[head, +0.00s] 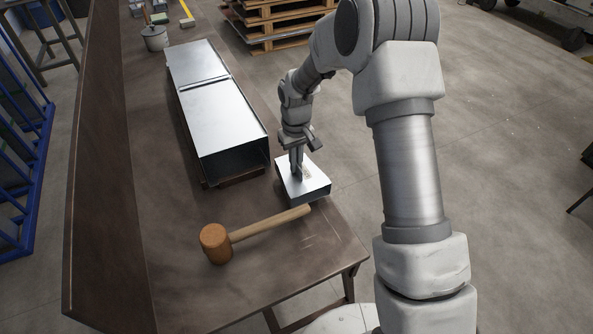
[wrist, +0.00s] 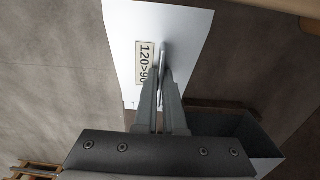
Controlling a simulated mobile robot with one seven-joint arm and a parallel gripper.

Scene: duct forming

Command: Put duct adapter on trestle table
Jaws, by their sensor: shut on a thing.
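The duct adapter (head: 313,183) is a short shiny sheet-metal piece at the right edge of the brown trestle table (head: 180,259). My gripper (head: 297,172) is shut on it from above. In the wrist view the adapter (wrist: 185,30) shows a pale top with a label reading 120>90, and my gripper's fingers (wrist: 162,95) meet at a thin raised part beside the label. The adapter partly overhangs the table edge in the head view; I cannot tell whether its underside touches the table.
A long rectangular metal duct (head: 221,115) lies left of the adapter, its open end facing the near side. A wooden mallet (head: 216,243) lies in front, its handle pointing toward the adapter. A metal pot (head: 155,38) stands at the far end. Pallets (head: 270,25) are stacked beyond the table.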

